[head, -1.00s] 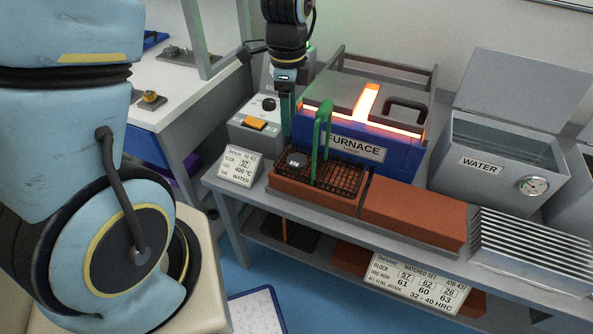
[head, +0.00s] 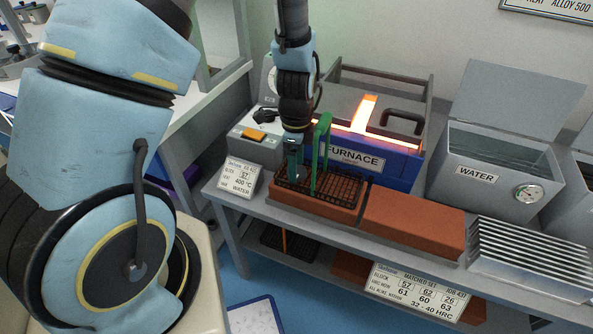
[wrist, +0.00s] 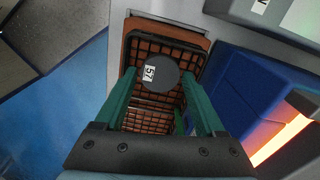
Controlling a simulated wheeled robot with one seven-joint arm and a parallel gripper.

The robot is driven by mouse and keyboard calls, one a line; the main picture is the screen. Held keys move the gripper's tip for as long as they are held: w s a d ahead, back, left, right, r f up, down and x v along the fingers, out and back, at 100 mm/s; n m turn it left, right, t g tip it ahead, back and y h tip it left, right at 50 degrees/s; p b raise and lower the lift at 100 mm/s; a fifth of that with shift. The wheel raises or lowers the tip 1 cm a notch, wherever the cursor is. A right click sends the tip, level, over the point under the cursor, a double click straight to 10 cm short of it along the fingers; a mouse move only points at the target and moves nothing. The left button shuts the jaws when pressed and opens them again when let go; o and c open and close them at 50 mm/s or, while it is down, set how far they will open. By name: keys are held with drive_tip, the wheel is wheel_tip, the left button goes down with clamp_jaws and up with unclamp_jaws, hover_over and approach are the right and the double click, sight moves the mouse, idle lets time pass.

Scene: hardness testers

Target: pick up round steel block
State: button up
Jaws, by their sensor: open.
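The round steel block (wrist: 160,73) is a dark grey disc with a white "57" label, lying in the black wire basket (wrist: 150,119) in the wrist view. My gripper (wrist: 158,80) is open, with a teal finger on each side of the block in that view. The remaining height above the block is hard to judge. In the head view my gripper (head: 294,168) points down over the left end of the basket (head: 345,191) and hides the block. The basket's green handle (head: 322,150) stands close to the right of my gripper.
The basket rests on an orange brick slab (head: 315,207) before the blue furnace (head: 385,164), whose glowing slot shows. A second slab (head: 415,222), a water tank (head: 485,185) and a finned rack (head: 530,240) stand to the right. A card (head: 240,178) stands at left.

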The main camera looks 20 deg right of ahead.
drive_tip(key=shift+f, duration=0.3)
drive_tip(key=shift+c, duration=0.4)
clamp_jaws()
